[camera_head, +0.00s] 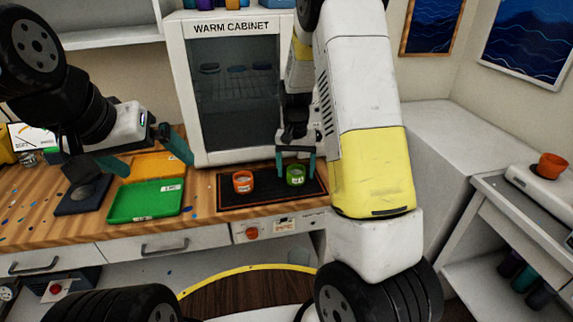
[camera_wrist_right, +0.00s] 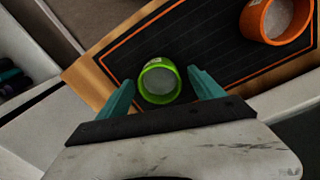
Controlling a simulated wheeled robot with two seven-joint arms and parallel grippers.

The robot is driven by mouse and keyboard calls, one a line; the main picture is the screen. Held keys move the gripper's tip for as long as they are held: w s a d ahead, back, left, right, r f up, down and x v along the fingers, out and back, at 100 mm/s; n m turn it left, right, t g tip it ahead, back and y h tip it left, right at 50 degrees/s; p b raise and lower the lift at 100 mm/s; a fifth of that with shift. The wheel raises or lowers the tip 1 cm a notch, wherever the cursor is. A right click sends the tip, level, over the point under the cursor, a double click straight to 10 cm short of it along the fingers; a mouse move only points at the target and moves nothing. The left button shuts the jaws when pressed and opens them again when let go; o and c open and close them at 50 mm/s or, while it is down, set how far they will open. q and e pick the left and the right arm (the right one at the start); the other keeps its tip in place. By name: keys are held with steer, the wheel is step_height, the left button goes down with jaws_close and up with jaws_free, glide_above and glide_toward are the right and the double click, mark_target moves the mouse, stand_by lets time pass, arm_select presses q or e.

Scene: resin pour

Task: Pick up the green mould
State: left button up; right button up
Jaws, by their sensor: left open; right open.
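The green mould (camera_head: 295,175) is a small round cup standing upright on a black mat with an orange border (camera_head: 262,196). In the right wrist view the green mould (camera_wrist_right: 159,81) holds a greyish fill and lies between the tips of my right gripper (camera_wrist_right: 165,88). My right gripper (camera_head: 296,160) is open around or just above the mould; I cannot tell whether the fingers touch it. My left gripper (camera_head: 148,158) is open and empty above the green tray, to the left.
An orange mould (camera_head: 243,182) stands on the mat left of the green one, and shows in the right wrist view (camera_wrist_right: 276,19). A green tray (camera_head: 146,212) and an orange tray (camera_head: 180,168) lie further left. The warm cabinet (camera_head: 236,90) stands behind. Another orange cup (camera_head: 552,165) is far right.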

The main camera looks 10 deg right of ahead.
steer(key=shift+f, duration=0.55)
steer(key=c, duration=1.5)
steer(key=shift+r, duration=0.1)
steer(key=shift+r, duration=0.35)
steer(key=r, duration=0.3)
steer(key=shift+s+a, duration=0.15)
steer(key=shift+s, duration=0.1)
steer(key=s+a+r, duration=0.1)
steer(key=s+a, duration=0.5)
steer(key=s, duration=0.7)
steer(key=w+d+n, duration=0.1)
steer(key=w, duration=0.3)
steer(key=w+d+f+n, duration=0.1)
steer(key=w+d, duration=0.1)
steer(key=w, duration=0.2)
steer(key=w+d+n, duration=0.1)
steer(key=w+d, duration=0.1)
steer(key=w, duration=0.3)
steer(key=shift+d+f, duration=0.15)
steer(key=shift+d, duration=0.1)
